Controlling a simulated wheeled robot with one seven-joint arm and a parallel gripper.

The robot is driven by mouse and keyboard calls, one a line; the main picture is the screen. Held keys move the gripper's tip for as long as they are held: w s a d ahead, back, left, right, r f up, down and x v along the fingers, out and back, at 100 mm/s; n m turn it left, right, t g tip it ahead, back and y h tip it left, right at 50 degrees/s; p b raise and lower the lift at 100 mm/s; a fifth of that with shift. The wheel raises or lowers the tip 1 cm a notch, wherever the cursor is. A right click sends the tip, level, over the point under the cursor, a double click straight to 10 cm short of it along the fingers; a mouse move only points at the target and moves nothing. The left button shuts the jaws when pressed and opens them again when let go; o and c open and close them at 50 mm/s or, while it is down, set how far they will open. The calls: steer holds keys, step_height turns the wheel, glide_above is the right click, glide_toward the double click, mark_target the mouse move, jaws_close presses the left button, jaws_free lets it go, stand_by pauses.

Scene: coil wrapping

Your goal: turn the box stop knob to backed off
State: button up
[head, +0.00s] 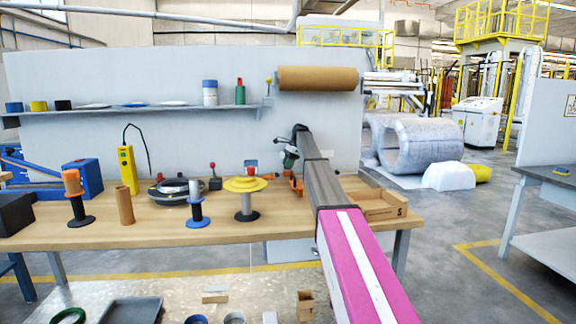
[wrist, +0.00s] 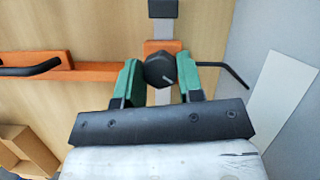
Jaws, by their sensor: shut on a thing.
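The box stop knob (wrist: 158,70) is black and faceted, with a pale pointer line toward its lower right. It sits in front of an orange block (wrist: 160,46) on a grey upright strip. My gripper (wrist: 158,80) has its green fingers on either side of the knob and is shut on it. In the head view my gripper (head: 291,158) is at the back of the bench, at the end of my arm. The knob is hidden there, and only a bit of orange (head: 297,184) shows below the gripper.
An orange bar (wrist: 90,73) with black bent handles runs beside the knob. A cardboard box (head: 383,205) lies at the bench's right end. A shelf (head: 150,108) and brown roll (head: 318,78) are above.

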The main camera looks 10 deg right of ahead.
steer(key=shift+n+g+h, duration=0.5)
steer(key=shift+n+g, duration=0.3)
steer(key=shift+n, duration=1.4)
steer(key=o, duration=0.9)
